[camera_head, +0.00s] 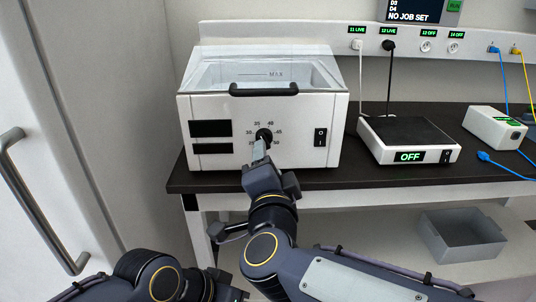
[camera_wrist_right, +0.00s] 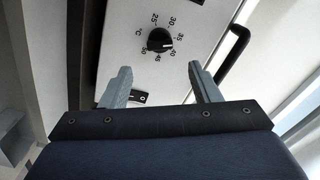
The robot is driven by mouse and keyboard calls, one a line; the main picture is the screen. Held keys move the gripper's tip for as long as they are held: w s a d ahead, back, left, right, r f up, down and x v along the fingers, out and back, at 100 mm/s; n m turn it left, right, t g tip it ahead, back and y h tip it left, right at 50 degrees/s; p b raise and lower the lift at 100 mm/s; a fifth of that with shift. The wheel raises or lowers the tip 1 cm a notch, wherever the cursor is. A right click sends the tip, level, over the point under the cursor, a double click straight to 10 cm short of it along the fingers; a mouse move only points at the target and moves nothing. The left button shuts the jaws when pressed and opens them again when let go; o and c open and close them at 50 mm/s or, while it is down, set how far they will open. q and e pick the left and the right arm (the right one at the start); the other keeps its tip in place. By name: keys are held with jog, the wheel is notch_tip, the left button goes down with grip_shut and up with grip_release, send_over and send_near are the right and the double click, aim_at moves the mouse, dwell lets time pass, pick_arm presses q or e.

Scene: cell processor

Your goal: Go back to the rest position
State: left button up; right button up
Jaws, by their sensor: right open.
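My right gripper (camera_head: 260,150) is in front of the white water bath (camera_head: 225,162), close to its black temperature knob (camera_head: 264,135). In the right wrist view the gripper (camera_wrist_right: 160,74) is open and empty, with its two fingers apart. The knob (camera_wrist_right: 159,40) lies beyond the fingertips, between them in the picture, and no finger seems to touch it. Its white mark points towards the 35 to 40 side of the dial. Links of my left arm show at the bottom left, but its gripper is not visible.
The bath has a clear lid with a black handle (camera_head: 263,90), dark displays and a rocker switch (camera_head: 320,137). A plate device reading OFF (camera_head: 409,157) and a white box (camera_head: 494,128) stand right on the dark bench (camera_head: 352,180). A grey bin (camera_head: 462,240) sits below. A cabinet handle (camera_head: 38,205) is left.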

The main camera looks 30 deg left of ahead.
jog(key=shift+s+d, duration=0.15)
jog(key=shift+s, duration=0.1)
dwell(0.3)
